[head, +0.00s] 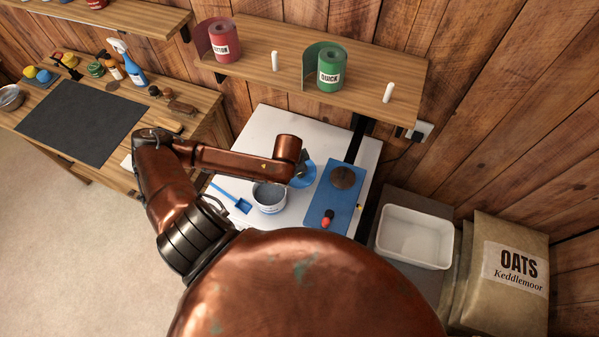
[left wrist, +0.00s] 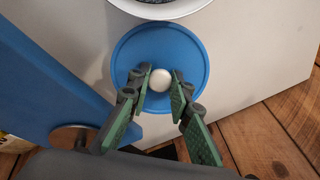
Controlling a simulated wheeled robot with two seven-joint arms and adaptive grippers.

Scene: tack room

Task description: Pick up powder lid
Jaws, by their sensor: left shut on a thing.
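The powder lid is a round blue disc with a white knob; it shows in the left wrist view (left wrist: 160,45). In the head view the lid (head: 311,172) is partly hidden by my left arm, beside the grey-white powder tub (head: 269,207) on the white table. My left gripper (left wrist: 159,79) has its green-padded fingers on either side of the knob and is shut on it. Whether the lid touches the table, I cannot tell. The tub rim also shows at the top of the left wrist view (left wrist: 170,12). My right gripper is not in view.
A blue scoop (head: 232,197) lies left of the tub. A blue board (head: 334,200) with a dark disc and a red knob is on the right. A white bin (head: 414,236) stands further right. A shelf with red and green rolls (head: 330,68) overhangs the table.

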